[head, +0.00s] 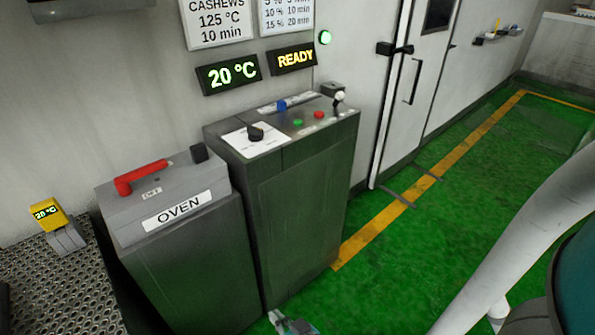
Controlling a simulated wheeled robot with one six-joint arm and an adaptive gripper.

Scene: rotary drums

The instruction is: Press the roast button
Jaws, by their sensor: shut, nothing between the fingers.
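The control panel (270,150) is the sloped top of a grey metal cabinet at the centre of the head view. A green button (298,122) and a red button (319,115) sit on it. The small labels are too blurred to read, so I cannot tell which one is the roast button. My gripper (276,317) shows only partly at the bottom edge, shut and empty. It is low in front of the cabinet, well below the panel and apart from both buttons.
The panel also bears a black knob (255,133), a blue knob (282,105) and a white-tipped lever (340,97). An oven (170,205) with a red handle (140,177) stands left. Wall displays read 20 °C (228,75) and READY (291,59). Green floor (400,260) is clear right.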

